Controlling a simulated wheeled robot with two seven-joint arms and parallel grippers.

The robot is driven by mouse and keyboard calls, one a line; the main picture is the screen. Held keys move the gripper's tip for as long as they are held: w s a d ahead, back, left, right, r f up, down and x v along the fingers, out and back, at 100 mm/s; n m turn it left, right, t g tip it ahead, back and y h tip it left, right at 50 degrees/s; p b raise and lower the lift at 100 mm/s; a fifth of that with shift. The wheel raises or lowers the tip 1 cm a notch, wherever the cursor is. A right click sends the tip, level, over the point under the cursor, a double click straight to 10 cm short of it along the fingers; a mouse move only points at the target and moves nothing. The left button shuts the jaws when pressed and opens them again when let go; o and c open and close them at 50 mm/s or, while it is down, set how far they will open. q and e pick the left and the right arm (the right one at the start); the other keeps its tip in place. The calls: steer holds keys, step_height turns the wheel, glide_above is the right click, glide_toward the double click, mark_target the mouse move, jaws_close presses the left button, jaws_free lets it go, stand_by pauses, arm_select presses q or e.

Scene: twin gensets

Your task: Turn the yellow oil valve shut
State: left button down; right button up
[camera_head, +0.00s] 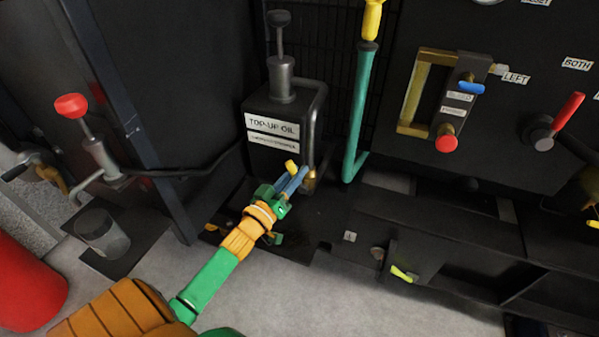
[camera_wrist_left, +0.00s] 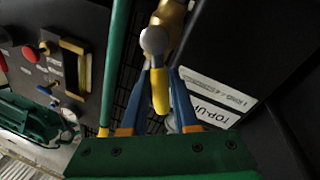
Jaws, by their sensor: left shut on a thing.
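The yellow oil valve handle (camera_head: 291,165) is low in front of the black box labelled TOP-UP OIL (camera_head: 262,112). In the left wrist view the yellow handle (camera_wrist_left: 159,92) runs down from a grey round pivot (camera_wrist_left: 154,40) on a brass body (camera_wrist_left: 172,14). My left gripper (camera_head: 298,175) reaches in from below, its blue fingers on both sides of the handle. In the left wrist view the gripper (camera_wrist_left: 160,78) is shut on the handle. The fingers hide part of the valve in the head view.
A green hose (camera_head: 358,115) stands right of the oil box. A dark panel (camera_head: 510,120) with a red lever (camera_head: 569,111) is at the right. A red-knobbed pump (camera_head: 99,153) and a grey cup (camera_head: 103,233) are at the left. Grey floor (camera_head: 330,300) is clear in front.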

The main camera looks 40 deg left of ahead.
arm_select(q)
steer(key=n, duration=0.1)
steer(key=a+n, duration=0.1)
steer(key=n, duration=0.1)
steer(key=shift+s+f+y, duration=0.1)
steer(key=shift+f+y, duration=0.2)
steer(key=shift+f, duration=0.05)
steer(key=f+n+y, duration=0.1)
steer(key=n, duration=0.3)
steer(key=a+f+n+y+b, duration=0.1)
steer(key=n, duration=0.3)
steer(key=f+n+y+b, duration=0.1)
steer(key=n, duration=0.2)
steer(key=shift+s+a+f+n+t, duration=0.2)
steer(key=shift+a+f+n+t, duration=0.1)
steer(key=shift+f+n, duration=0.1)
arm_select(e)
steer(key=shift+w+d+f, duration=0.25)
steer(key=shift+d+f, duration=0.05)
steer(key=shift+f, duration=0.2)
steer(key=shift+w+d+f, duration=0.2)
steer(key=shift+d+f, duration=0.05)
steer(key=shift+f, duration=0.2)
arm_select(q)
steer(key=shift+n, duration=0.3)
arm_select(e)
steer(key=shift+w, duration=0.2)
arm_select(q)
steer(key=c, duration=0.7)
jaws_free()
